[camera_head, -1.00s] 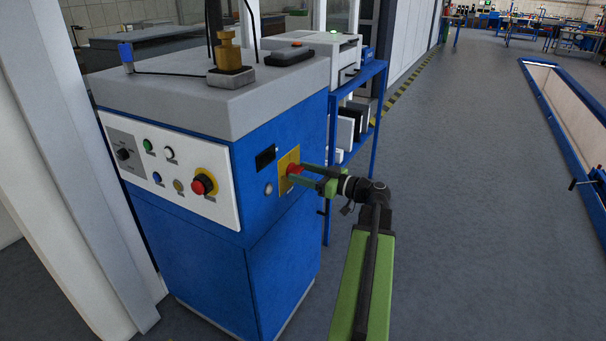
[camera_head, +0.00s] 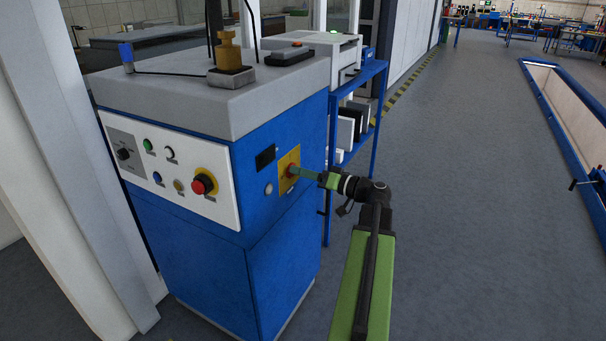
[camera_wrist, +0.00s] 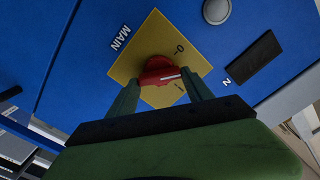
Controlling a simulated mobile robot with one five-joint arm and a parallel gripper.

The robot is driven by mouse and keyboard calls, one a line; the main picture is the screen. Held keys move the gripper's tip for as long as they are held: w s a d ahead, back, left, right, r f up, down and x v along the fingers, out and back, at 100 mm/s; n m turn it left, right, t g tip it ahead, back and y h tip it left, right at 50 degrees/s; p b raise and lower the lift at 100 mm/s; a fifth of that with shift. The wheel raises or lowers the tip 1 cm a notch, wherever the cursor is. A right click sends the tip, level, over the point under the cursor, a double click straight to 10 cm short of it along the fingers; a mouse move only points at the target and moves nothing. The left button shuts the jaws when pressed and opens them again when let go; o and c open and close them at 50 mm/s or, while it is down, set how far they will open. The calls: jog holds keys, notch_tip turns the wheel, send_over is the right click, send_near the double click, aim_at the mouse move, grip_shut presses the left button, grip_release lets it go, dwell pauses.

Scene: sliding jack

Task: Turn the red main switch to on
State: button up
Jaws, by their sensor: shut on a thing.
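The red main switch (camera_wrist: 158,71) is a knob on a yellow square plate (camera_wrist: 143,47) marked MAIN, O and I. In the wrist view the white line on the knob points right, close to the I mark and away from the O. My gripper (camera_wrist: 166,82) has one finger on each side of the knob and is shut on it. In the head view my gripper (camera_head: 296,172) reaches the plate (camera_head: 287,160) on the blue cabinet's right side, and its fingers hide most of the knob.
The blue cabinet (camera_head: 280,255) has a white front panel (camera_head: 222,211) with a red mushroom button (camera_head: 201,184) on yellow. A blue shelf rack (camera_head: 372,115) stands just behind. The grey floor to the right is clear up to a blue-edged pit (camera_head: 560,120).

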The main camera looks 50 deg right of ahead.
jog(key=m, duration=1)
jog(key=shift+f+m, duration=0.25)
jog(key=shift+m, duration=0.35)
jog(key=o, duration=1.4)
jog(key=shift+d, duration=0.1)
jog(key=shift+c, duration=0.2)
jog(key=v, duration=1.7)
jog(key=shift+s, duration=0.25)
